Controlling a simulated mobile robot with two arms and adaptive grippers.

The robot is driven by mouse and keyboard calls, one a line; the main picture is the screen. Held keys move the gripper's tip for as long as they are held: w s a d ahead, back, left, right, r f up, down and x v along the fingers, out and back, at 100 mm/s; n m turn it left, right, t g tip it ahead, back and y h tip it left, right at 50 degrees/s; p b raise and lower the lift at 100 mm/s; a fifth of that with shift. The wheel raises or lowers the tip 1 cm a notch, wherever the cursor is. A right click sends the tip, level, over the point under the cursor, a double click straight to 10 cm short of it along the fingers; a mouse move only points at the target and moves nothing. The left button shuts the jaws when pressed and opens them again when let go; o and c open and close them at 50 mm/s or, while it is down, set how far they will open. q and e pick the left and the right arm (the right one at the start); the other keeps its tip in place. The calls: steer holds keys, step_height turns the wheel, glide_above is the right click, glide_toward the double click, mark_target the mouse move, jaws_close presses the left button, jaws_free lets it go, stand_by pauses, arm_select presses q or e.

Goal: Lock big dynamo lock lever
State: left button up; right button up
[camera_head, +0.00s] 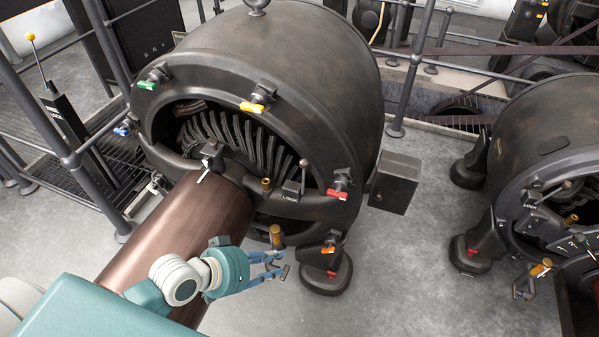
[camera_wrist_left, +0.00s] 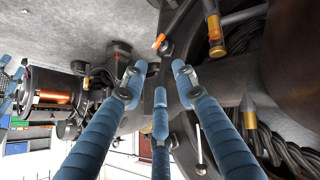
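The big dynamo (camera_head: 305,80) fills the upper middle of the head view. A small lever with a dark round knob (camera_head: 303,163) stands upright beside a "LOCK" plate (camera_head: 291,197) on its front ring; whether it is locked cannot be told. My left gripper (camera_head: 276,264) is low in front of the ring, below and apart from this lever. In the left wrist view its blue fingers (camera_wrist_left: 158,82) are spread with nothing between them. A brass handle (camera_head: 276,236) is just above the gripper. Blue finger-like parts at the wrist view's left edge may be my right gripper (camera_wrist_left: 12,95).
Green (camera_head: 147,85), yellow (camera_head: 252,107), red (camera_head: 337,194) and orange (camera_head: 328,249) handles sit around the ring. A copper-brown cylinder (camera_head: 190,225) runs forward under my left arm. A second dynamo (camera_head: 560,130) stands right. Grey floor (camera_head: 420,260) between them is clear.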

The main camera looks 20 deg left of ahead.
mark_target(300, 165)
arm_select(q)
steer(key=w+a+r+n+t+h+b, duration=0.1)
steer(key=w+a+r+n+t+h, duration=0.15)
steer(key=w+r, duration=0.45)
steer(key=w+a+r+n+t+h, duration=0.1)
steer(key=w+a+r+n+t, duration=0.15)
steer(key=r, duration=0.95)
steer(key=shift+n, duration=0.4)
steer(key=p+x, duration=0.2)
steer(key=x, duration=0.8)
steer(key=shift+w+d, duration=0.2)
steer(key=shift+w+d+f, duration=0.1)
steer(key=shift+w+d, duration=0.2)
steer(key=shift+w, duration=0.1)
arm_select(e)
step_height(300, 165, down, 8)
steer(key=shift+s+r, duration=0.25)
steer(key=shift+s, duration=0.05)
arm_select(q)
jaws_close()
